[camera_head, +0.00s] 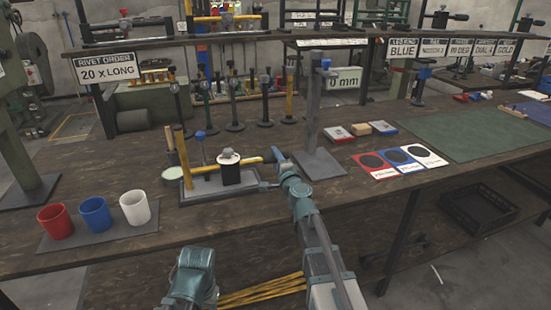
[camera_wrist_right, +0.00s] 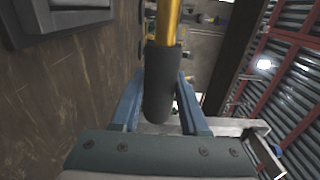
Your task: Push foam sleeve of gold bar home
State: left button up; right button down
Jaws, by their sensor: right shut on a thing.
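The gold bar (camera_head: 250,160) runs sideways from a small press on the bench, and its end meets my right gripper. In the right wrist view, the bar (camera_wrist_right: 168,22) comes in from the top and enters a dark grey foam sleeve (camera_wrist_right: 160,75) with a rounded end. My right gripper (camera_head: 268,170) is shut on the sleeve, with its blue fingers (camera_wrist_right: 158,88) on either side of it. How far the bar reaches inside the sleeve is hidden.
A tall grey post on a base plate (camera_head: 318,164) stands close to the right of my right gripper. Several upright tools stand behind.

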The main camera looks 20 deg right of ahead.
aim_at(255, 162)
dwell(0.7)
jog(key=a, duration=0.7)
jog(key=shift+s+a, duration=0.2)
jog(key=shift+a, duration=0.1)
jog(key=shift+c, duration=2.2)
grip_release()
jog(key=shift+o, duration=0.2)
jog(key=shift+s+d, duration=0.1)
